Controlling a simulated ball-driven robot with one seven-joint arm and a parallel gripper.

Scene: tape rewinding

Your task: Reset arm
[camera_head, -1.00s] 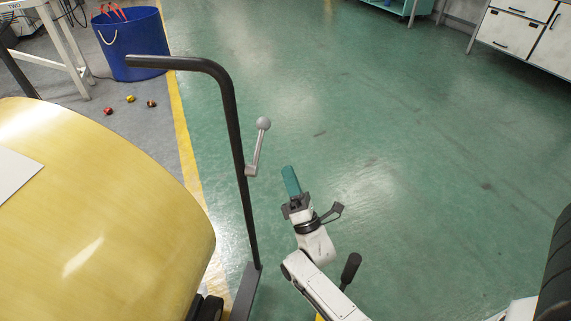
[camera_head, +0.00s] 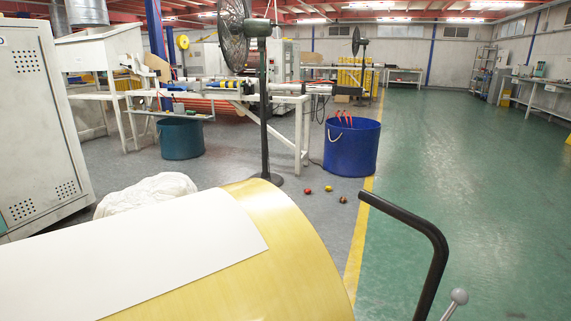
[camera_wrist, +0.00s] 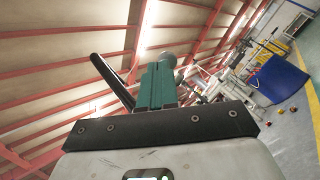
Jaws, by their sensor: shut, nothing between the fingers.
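My gripper (camera_wrist: 158,85) shows in the wrist view with its teal fingers together and nothing between them. It points out over the room, and the ceiling fills much of that view. My arm is out of the head view. The grey ball-ended crank handle (camera_head: 459,297) is at the bottom right of the head view, beside the black bent bar (camera_head: 436,243). In the wrist view the ball of the crank seems to lie just beyond the fingertips; whether they touch I cannot tell.
A large yellow roll (camera_head: 262,212) with a white sheet (camera_head: 150,253) fills the front left. A blue bin (camera_head: 350,150) stands behind it, with small balls (camera_head: 328,189) on the floor. A fan stand (camera_head: 264,110) and machine table are farther back. Green floor at right is clear.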

